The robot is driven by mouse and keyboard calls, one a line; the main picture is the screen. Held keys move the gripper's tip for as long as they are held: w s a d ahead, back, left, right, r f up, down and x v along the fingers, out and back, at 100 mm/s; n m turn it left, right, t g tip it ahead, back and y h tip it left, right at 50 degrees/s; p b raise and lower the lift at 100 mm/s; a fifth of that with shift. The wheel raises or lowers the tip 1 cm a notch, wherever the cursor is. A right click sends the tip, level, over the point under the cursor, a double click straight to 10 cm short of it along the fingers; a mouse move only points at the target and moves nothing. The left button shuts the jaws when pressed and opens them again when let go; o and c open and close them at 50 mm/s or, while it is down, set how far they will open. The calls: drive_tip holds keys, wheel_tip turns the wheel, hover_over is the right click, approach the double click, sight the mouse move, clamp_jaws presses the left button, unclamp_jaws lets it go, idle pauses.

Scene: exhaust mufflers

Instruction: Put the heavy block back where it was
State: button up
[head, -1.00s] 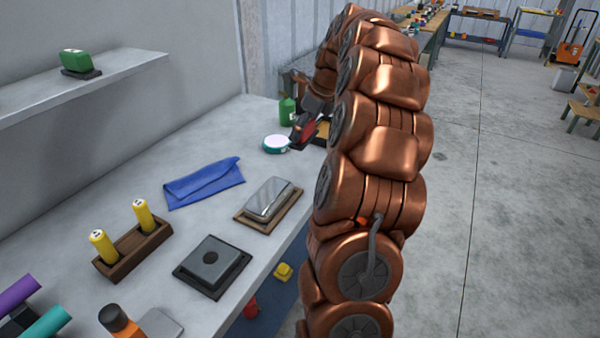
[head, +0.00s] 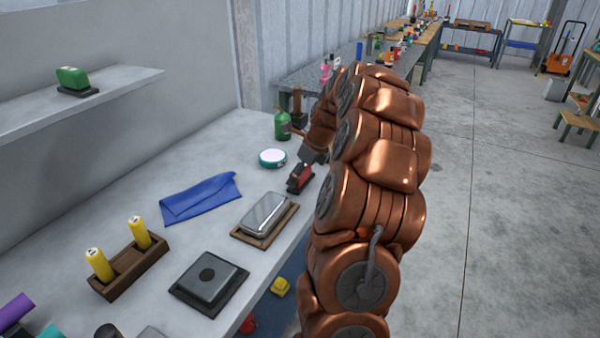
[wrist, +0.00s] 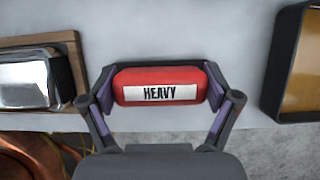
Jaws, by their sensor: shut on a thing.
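The heavy block is red with a white label reading HEAVY; it sits in the middle of the wrist view (wrist: 160,80). My gripper (wrist: 160,88) is shut on it, with a finger against each end. In the head view the red block (head: 300,175) shows below my gripper (head: 299,180), near the table's front edge and right of a round teal-and-white tin (head: 272,157). Dark finger parts hide some of it. I cannot tell whether its underside touches the table.
A silver block (head: 265,214) on a wooden base stands nearer me. A blue cloth (head: 200,197), a grey block (head: 209,280) and a wooden holder (head: 130,268) with yellow cylinders lie left. A green bottle (head: 282,125) stands behind. A green block (head: 72,78) is on the shelf (head: 110,85).

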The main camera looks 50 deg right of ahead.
drive_tip(key=shift+f, duration=0.1)
drive_tip(key=o, duration=1)
drive_tip(key=shift+c, duration=0.2)
drive_tip(key=v, duration=1.2)
drive_tip(key=shift+b, duration=0.45)
